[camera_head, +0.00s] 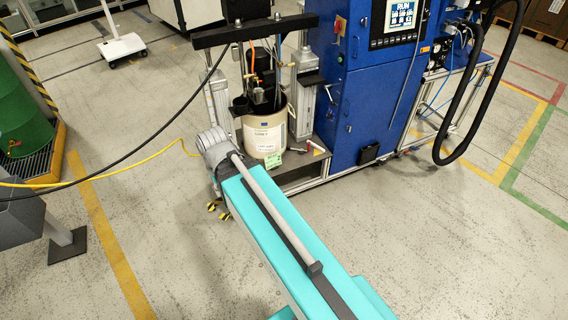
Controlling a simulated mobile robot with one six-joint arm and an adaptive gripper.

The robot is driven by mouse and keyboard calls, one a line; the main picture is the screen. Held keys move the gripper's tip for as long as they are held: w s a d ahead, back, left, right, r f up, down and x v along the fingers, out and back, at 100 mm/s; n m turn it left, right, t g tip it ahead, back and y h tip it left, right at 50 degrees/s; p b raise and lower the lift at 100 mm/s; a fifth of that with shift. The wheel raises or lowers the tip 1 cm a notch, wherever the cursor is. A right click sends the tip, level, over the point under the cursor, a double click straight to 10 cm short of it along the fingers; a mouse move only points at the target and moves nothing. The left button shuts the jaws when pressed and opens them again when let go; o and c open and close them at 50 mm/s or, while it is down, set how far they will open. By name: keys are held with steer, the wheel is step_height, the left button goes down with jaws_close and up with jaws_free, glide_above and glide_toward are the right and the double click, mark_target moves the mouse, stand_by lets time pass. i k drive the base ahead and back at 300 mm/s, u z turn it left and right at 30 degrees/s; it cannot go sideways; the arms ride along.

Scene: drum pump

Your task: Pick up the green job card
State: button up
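The drum stands in a pump frame with a dark top crossbar (252,31), left of a blue machine cabinet (366,90). My gripper is not in view.
A long teal body with a grey rod (275,207) runs from the lower right toward the drum, ending at a grey ribbed motor (215,147). A black cable and a yellow cable (130,165) cross at left. A green barrel (20,115) stands far left. Floor is clear at lower right.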

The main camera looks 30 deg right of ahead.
mark_target(272, 162)
steer(key=z, duration=0.4)
steer(key=i, duration=1)
steer(key=u, duration=0.05)
